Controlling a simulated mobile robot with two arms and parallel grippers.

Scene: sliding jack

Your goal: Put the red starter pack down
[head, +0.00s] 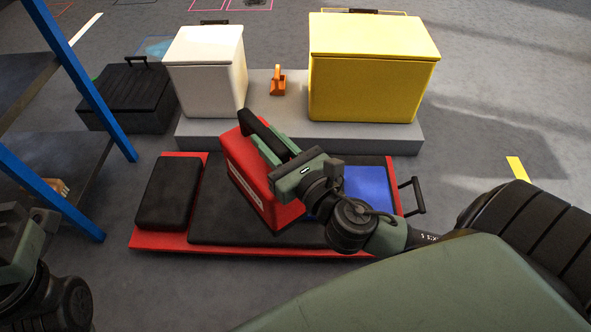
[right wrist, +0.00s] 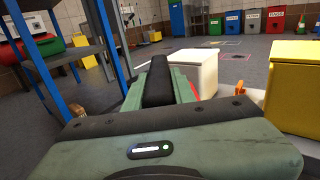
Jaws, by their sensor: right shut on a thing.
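The red starter pack (head: 252,182) is a red box with a pale stripe and a black top handle. It is tilted, above or against the red-framed creeper with black pads (head: 215,222); I cannot tell whether it touches. My right gripper (head: 266,142) is shut on its black handle. In the right wrist view the handle (right wrist: 158,82) sits between the green fingers, and only a sliver of red shows behind. My left gripper (head: 22,238) is at the left edge, partly cut off; its jaws are unclear.
A blue patch (head: 370,187) lies on the creeper's right part. Behind it a grey platform (head: 210,132) bears a white box (head: 207,75), an orange item (head: 278,84) and a yellow box (head: 368,75). A black case (head: 125,97) and a blue-posted shelf (head: 95,98) stand left.

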